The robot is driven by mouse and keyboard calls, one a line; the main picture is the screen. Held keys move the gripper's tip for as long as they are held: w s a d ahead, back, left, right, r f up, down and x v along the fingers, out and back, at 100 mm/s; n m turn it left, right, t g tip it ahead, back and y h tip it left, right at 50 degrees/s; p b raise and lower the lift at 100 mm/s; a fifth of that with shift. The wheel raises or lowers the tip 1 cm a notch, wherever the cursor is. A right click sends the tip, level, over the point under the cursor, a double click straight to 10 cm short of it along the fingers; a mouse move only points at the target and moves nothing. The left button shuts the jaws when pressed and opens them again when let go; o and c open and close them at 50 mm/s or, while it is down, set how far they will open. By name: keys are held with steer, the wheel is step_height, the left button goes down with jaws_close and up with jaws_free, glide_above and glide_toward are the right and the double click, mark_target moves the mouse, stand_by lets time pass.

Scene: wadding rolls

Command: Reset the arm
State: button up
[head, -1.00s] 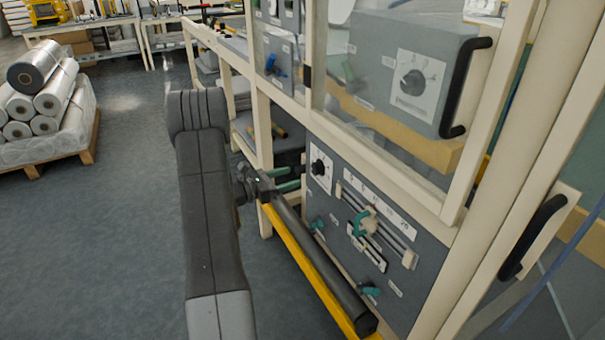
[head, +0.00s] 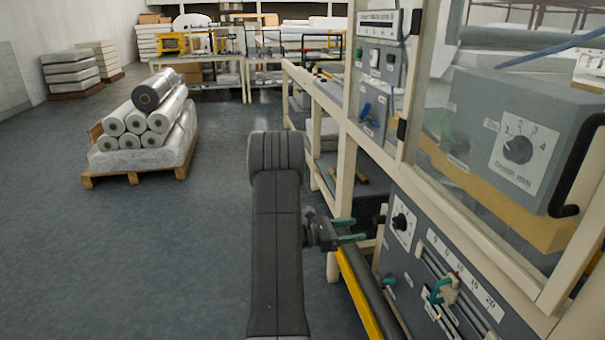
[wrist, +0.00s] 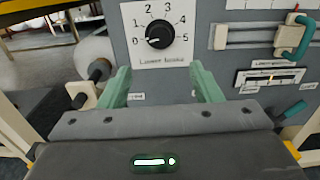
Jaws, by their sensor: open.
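My grey arm stretches forward through the middle of the head view. My gripper (head: 348,230) is at its far end, turned to the right toward the machine's lower control panel (head: 408,262). Its two green fingers stand apart and nothing is between them. In the wrist view my gripper (wrist: 160,85) faces the panel, with the black "Lower" knob (wrist: 160,33) ahead and just above the fingertips. The knob's pointer is toward 0. I cannot tell how far the fingertips are from the panel; no contact shows.
A slider with a teal handle (head: 440,291) is on the panel. A yellow rail (head: 357,290) and dark roller run below my gripper. A glazed cream frame (head: 430,170) rises at right. A pallet of white rolls (head: 140,170) stands at left. Open floor (head: 150,260) lies left of my arm.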

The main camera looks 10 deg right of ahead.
mark_target(394, 224)
steer(key=d, duration=0.8)
steer(key=w+d, duration=0.1)
steer(key=d, duration=0.3)
steer(key=shift+d, duration=0.3)
steer(key=shift+a, duration=0.2)
